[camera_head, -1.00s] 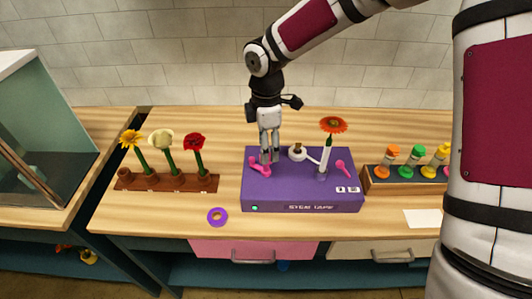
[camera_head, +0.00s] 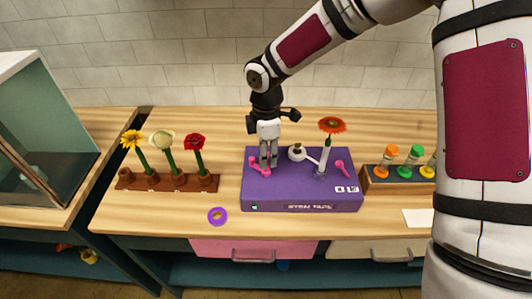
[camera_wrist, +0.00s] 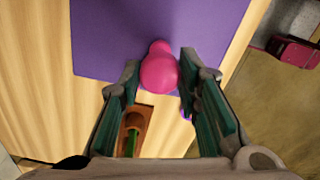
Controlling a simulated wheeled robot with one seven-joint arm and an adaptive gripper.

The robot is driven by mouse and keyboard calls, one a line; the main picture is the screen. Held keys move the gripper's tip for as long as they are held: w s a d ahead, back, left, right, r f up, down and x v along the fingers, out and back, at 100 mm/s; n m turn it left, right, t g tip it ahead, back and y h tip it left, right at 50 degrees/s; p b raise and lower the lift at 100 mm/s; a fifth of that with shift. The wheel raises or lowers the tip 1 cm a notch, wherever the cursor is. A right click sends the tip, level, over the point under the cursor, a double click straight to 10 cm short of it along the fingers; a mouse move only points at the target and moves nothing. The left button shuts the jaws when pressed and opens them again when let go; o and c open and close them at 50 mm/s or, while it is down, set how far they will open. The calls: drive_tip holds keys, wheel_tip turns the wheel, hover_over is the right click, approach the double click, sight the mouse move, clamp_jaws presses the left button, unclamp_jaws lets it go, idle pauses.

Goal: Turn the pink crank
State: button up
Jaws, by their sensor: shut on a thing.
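The purple stem tape box (camera_head: 300,202) stands on the wooden table. The pink crank (camera_head: 259,168) is on the left part of its top. My gripper (camera_head: 268,164) points down at the crank and is shut on it. In the wrist view the rounded pink knob of the crank (camera_wrist: 158,73) sits between the two fingers (camera_wrist: 158,88). A second, smaller pink lever (camera_head: 342,167) is on the right side of the box top. The fingers hide part of the crank in the head view.
A brown rack (camera_head: 168,182) with three flowers is left. A purple ring (camera_head: 217,216) lies in front. Colored bottles (camera_head: 390,152) stand right.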

drive_tip(key=m, duration=0.4)
drive_tip(key=o, duration=1.1)
drive_tip(key=shift+o, duration=0.2)
wheel_tip(320, 180, up, 12)
